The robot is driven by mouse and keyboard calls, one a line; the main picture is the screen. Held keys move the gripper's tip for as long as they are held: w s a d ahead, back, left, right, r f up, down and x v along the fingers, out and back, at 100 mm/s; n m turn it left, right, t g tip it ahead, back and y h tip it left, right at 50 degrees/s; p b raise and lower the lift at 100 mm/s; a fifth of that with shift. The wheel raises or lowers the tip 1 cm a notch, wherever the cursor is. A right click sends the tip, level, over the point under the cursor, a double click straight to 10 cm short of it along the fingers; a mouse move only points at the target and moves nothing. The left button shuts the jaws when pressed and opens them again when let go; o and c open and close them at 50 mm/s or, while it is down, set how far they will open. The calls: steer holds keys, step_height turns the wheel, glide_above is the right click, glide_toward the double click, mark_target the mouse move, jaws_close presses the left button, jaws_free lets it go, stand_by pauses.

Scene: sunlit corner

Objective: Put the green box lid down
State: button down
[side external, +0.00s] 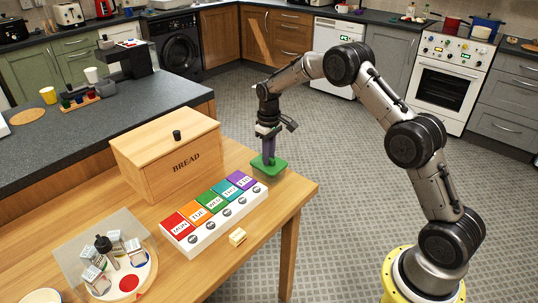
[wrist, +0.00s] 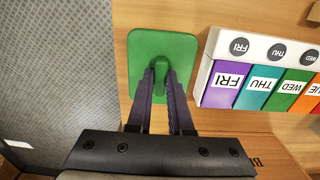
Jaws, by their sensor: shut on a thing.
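The green box lid (side external: 269,169) is at the far right corner of the wooden table, beyond the purple end of the pill organizer. In the wrist view the lid (wrist: 180,45) is a flat rounded rectangle with a raised green knob in its middle. My gripper (side external: 268,158) points straight down over the lid. In the wrist view my gripper's (wrist: 160,75) dark purple fingers are closed around the knob. The lid looks level and very low over the table. I cannot tell whether its underside touches the wood. No separate green box body is clearly visible.
The pill organizer (side external: 215,215) with coloured day lids lies close beside the lid. A wooden bread box (side external: 168,160) stands to the left. The table edge is close to the lid.

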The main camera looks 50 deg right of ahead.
steer(key=shift+f, duration=0.15)
steer(key=c, duration=0.8)
jaws_free()
steer(key=r, duration=0.9)
steer(key=a+r, duration=0.1)
steer(key=r, duration=0.4)
steer(key=shift+s, duration=0.25)
